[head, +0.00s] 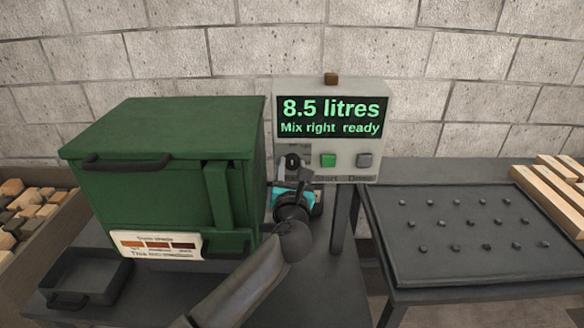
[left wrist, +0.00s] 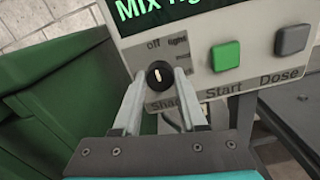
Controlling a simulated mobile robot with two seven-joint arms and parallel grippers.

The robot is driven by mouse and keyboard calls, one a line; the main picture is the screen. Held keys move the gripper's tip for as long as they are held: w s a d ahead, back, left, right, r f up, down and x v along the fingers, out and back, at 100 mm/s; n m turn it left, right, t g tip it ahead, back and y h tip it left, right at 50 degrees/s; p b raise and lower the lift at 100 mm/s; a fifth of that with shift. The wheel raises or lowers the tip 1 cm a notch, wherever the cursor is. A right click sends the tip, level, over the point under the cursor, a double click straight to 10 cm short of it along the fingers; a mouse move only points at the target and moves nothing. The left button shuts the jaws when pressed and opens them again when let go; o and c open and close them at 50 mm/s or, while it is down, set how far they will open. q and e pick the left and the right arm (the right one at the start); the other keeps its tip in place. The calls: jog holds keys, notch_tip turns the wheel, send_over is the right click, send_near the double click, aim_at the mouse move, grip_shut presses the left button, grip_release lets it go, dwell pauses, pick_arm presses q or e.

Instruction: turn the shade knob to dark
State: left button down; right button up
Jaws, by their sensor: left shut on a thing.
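The shade knob (left wrist: 159,74) is a small round black knob with a white mark, on the front of a pale control box (head: 330,88). In the left wrist view its mark points roughly up, between the "off" and "light" labels. A label to the right is too small to read, and "Shade" below is partly covered by a finger. My left gripper (left wrist: 160,80) is shut on the knob, one grey finger on each side. In the head view the knob (head: 292,161) shows just above my left gripper (head: 293,172). My right gripper is in neither view.
A green "Start" button (head: 328,160) and a grey "Dose" button (head: 364,160) sit right of the knob. The display reads "8.5 litres, Mix right ready". A green cabinet (head: 165,150) stands close on the left. A dark pegged tray (head: 470,270) lies at right.

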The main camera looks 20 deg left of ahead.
pick_arm(q)
jog(key=shift+r+m+p, duration=0.1)
jog(key=shift+m+p, duration=0.6)
jog(key=shift+p, duration=0.3)
jog(key=m+p, duration=0.4)
jog(key=shift+d, duration=0.1)
jog(key=m+p, duration=0.3)
jog(key=shift+m, duration=0.4)
jog(key=m+p, duration=0.2)
jog(key=m, duration=0.1)
jog(key=shift+m, duration=0.4)
jog(key=m+p, duration=0.2)
jog(key=m, duration=0.3)
jog(key=shift+f, duration=0.2)
jog(key=m+p, duration=0.2)
jog(key=m, duration=0.4)
jog(key=shift+f, duration=0.1)
